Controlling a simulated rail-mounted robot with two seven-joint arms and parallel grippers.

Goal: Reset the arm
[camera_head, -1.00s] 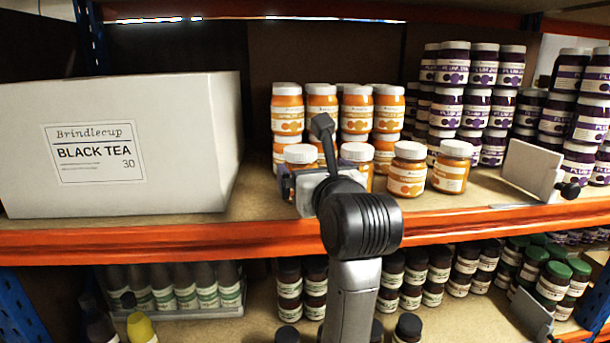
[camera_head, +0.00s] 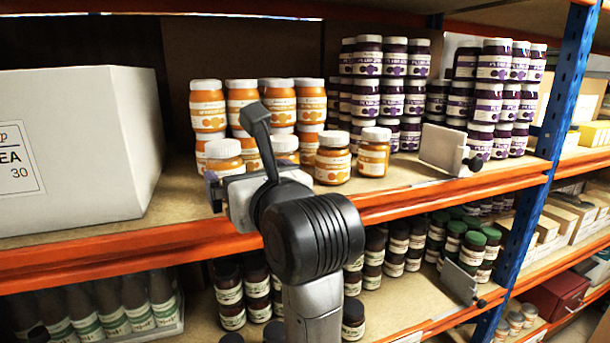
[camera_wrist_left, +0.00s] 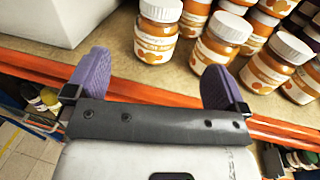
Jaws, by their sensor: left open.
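My left arm rises from the bottom of the head view. Its left gripper (camera_head: 217,188) is at the front edge of the middle shelf, before the orange-labelled jars. In the left wrist view the two purple fingers of this gripper (camera_wrist_left: 155,78) are spread wide with nothing between them. An orange jar with a white lid (camera_wrist_left: 156,32) stands a little beyond the fingers, apart from them. Another orange jar (camera_wrist_left: 219,40) stands beyond the right finger. The right gripper is in neither view.
A white tea box (camera_head: 90,150) stands left of the orange jars (camera_head: 333,158). Purple jars (camera_head: 393,97) are stacked to the right, behind a small upright plate (camera_head: 442,148). The orange shelf beam (camera_head: 130,250) runs below the gripper. A blue upright (camera_head: 562,90) stands at the right.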

